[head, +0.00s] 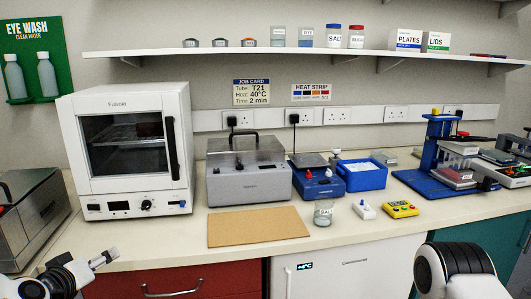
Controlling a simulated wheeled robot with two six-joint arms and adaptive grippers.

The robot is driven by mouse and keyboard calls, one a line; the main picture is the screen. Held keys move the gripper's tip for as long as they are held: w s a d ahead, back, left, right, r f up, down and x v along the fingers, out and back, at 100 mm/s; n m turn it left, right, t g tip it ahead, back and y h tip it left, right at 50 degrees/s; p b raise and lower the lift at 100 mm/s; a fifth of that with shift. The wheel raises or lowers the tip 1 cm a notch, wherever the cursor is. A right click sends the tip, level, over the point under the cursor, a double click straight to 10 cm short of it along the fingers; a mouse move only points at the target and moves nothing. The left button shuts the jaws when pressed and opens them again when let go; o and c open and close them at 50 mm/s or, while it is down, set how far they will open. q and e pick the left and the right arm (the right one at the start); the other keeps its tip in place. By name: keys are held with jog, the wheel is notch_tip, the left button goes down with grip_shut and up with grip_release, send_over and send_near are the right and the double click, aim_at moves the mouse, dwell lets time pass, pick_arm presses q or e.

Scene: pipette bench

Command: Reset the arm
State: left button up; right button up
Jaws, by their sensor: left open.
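My left gripper (108,258) is at the lower left, in front of the bench edge below the white oven. It is open and holds nothing that I can see. My right arm shows only as a white and black rounded link at the lower right; its gripper is not in view. No object of the task is named beyond the arm itself.
A white oven (85,140) stands at the back left, beside a grey lidded machine (249,188). A blue ice tray (361,177) and a blue-framed stand (434,150) are further right.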

pick_arm(q)
jog(key=s+d+f+m+g+p, duration=0.1)
jog(key=s+d+f+m+g, duration=0.2)
jog(key=f, duration=0.7)
jog(key=s+d+f+m+g+p, duration=0.1)
jog(key=s+d+f+g, duration=0.3)
jog(key=f, duration=0.7)
jog(key=s+d+f+g, duration=0.2)
jog(key=s+f, duration=0.1)
jog(key=s, duration=0.4)
jog(key=s+d+f+m+g, duration=0.1)
jog(key=s+d+f+g, duration=0.1)
jog(key=s+f, duration=0.2)
jog(key=s+d+f+m+g+p, duration=0.1)
jog(key=s+d+f+g, duration=0.1)
jog(key=s, duration=0.8)
notch_tip(320, 180, down, 2)
jog(key=shift+s+d+f+g, duration=0.1)
jog(key=shift+s+d+g, duration=0.2)
jog(key=shift+d, duration=0.15)
pick_arm(e)
jog(key=r, duration=0.3)
jog(key=shift+w, duration=0.4)
pick_arm(q)
jog(key=shift+w, duration=0.1)
